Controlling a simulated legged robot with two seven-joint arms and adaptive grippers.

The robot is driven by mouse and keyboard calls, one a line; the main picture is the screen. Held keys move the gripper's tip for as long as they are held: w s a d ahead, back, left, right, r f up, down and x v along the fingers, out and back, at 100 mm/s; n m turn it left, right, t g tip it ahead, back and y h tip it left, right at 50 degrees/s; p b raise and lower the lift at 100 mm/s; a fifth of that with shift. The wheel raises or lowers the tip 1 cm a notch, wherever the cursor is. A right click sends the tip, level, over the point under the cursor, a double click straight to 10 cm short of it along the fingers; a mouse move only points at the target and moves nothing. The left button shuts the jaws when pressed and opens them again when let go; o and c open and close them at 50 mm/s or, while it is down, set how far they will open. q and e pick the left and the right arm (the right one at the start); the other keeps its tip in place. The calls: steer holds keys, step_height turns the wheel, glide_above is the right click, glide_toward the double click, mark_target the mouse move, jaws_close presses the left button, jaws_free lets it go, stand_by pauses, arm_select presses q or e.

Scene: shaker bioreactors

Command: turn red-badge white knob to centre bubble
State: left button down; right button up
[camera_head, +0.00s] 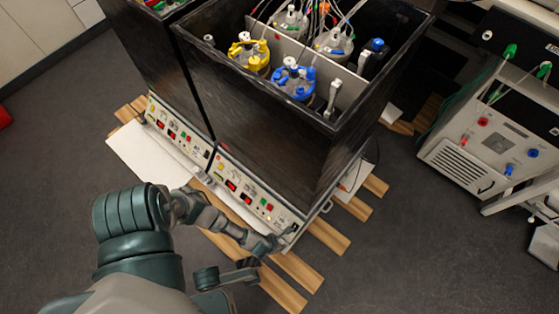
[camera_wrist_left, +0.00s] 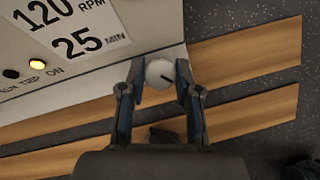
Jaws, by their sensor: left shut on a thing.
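A round white knob (camera_wrist_left: 159,73) with a short dark line on its face shows in the left wrist view, at the edge of a white front panel (camera_wrist_left: 60,75). My left gripper (camera_wrist_left: 160,68) is shut on this knob, one finger on each side. In the head view my left gripper (camera_head: 283,239) is at the lower right corner of the right shaker's front panel (camera_head: 235,188); it hides the knob there. I cannot make out a red badge or a bubble level in either view.
The large dark shaker box (camera_head: 265,130) holds vessels with yellow (camera_head: 248,55) and blue (camera_head: 293,80) tops. Wooden slats (camera_head: 325,235) lie under it on the dark floor. A white instrument (camera_head: 490,140) stands at the right. A lit yellow lamp (camera_wrist_left: 37,66) is on the panel.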

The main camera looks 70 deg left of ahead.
arm_select(q)
steer(key=shift+d+n+y+p, duration=0.1)
steer(key=shift+n+y+p, duration=0.5)
steer(key=shift+n, duration=0.8)
steer(key=shift+d+n+g+y+p, duration=0.1)
steer(key=shift+n+g+y+p, duration=0.25)
steer(key=shift+n, duration=0.8)
steer(key=shift+n+g+y+p, duration=0.25)
steer(key=shift+n+g, duration=0.1)
steer(key=shift+n, duration=0.8)
steer(key=shift+f, duration=0.1)
steer(key=c, duration=0.8)
jaws_free()
